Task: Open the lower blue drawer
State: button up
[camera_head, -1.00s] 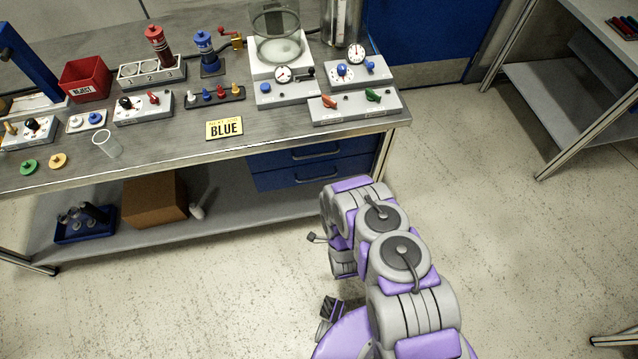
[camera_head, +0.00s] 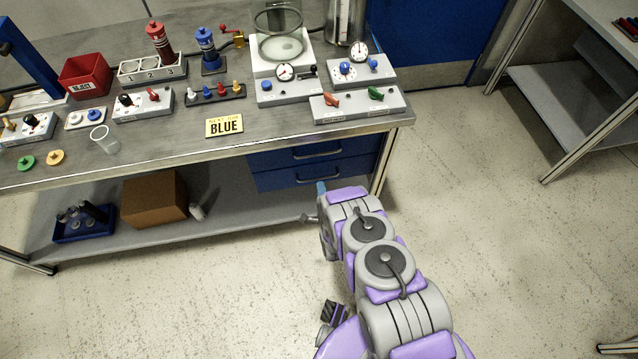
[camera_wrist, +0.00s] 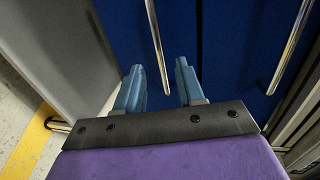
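The lower blue drawer (camera_head: 280,180) is shut under the right end of the workbench, below the upper blue drawer (camera_head: 275,158). In the wrist view the two drawer fronts lie side by side, and the lower drawer (camera_wrist: 125,40) is the left one. Its silver bar handle (camera_wrist: 155,40) runs between the two blue fingers of my gripper (camera_wrist: 159,67). The gripper is open, with a gap on each side of the handle. In the head view a blue fingertip (camera_head: 321,187) shows near the lower drawer; my arm hides the rest.
The workbench (camera_head: 165,158) carries valve panels, bottles, a red bin and a yellow sign. A lower shelf (camera_head: 235,212) holds a cardboard box (camera_head: 153,199) and a blue tray (camera_head: 83,222). The floor before the drawers is clear. A bench leg (camera_head: 383,165) stands right of them.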

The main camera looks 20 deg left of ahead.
jog(key=shift+b+x, duration=0.6)
jog(key=shift+x, duration=2.1)
jog(key=shift+a, duration=0.1)
jog(key=shift+c, duration=0.4)
jog(key=shift+a, duration=0.1)
jog(key=c, duration=0.3)
jog(key=shift+c, duration=1.4)
grip_shut()
